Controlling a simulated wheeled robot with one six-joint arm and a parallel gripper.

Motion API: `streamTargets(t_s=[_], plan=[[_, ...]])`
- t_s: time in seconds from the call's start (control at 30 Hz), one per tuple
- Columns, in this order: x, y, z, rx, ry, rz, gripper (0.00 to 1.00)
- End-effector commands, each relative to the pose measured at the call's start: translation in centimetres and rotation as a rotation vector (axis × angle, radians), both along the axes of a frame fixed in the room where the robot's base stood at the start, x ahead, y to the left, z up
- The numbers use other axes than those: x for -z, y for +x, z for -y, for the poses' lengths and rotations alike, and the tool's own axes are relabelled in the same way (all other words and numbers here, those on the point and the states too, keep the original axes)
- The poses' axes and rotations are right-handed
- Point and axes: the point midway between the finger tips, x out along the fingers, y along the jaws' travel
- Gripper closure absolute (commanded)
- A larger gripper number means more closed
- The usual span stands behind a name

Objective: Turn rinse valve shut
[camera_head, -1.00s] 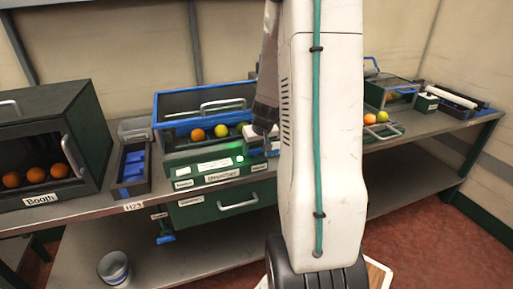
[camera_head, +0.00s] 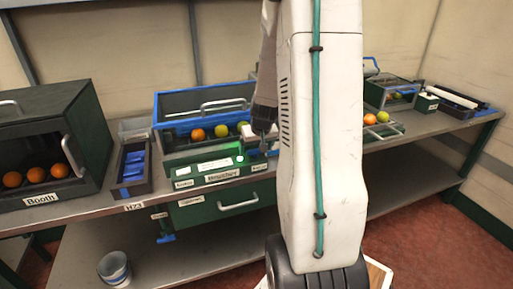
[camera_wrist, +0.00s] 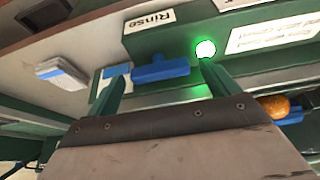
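The rinse valve's blue handle (camera_wrist: 162,70) shows in the wrist view just below the white "Rinse" label (camera_wrist: 148,20) on the green machine front. Its bar lies roughly crosswise in that view. My gripper (camera_wrist: 163,72) is open, with one green finger on each side of the handle. I cannot tell whether either finger touches it. In the head view my gripper (camera_head: 264,136) is at the right front of the brusher (camera_head: 205,168), partly hidden by my arm. A green lamp (camera_wrist: 205,49) glows beside the right finger.
Another blue valve (camera_head: 165,239) hangs under the table at the left. The brusher's tray holds oranges and a greener fruit (camera_head: 221,131). The booth (camera_head: 60,150) stands at the left with several oranges. A bucket (camera_head: 114,268) is on the lower shelf.

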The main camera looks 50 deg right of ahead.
Motion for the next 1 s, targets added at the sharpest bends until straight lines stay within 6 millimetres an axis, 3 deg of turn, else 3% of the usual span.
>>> streamTargets(t_s=[0.23, 0.63, 1.0], plan=[[-0.9, -0.2, -0.1, -0.002, -0.002, 0.002, 0.13], [-6.5, -2.2, -1.4, -0.001, -0.002, 0.002, 0.13], [-7.2, -2.5, -1.6, 0.0, 0.0, 0.0, 0.13]])
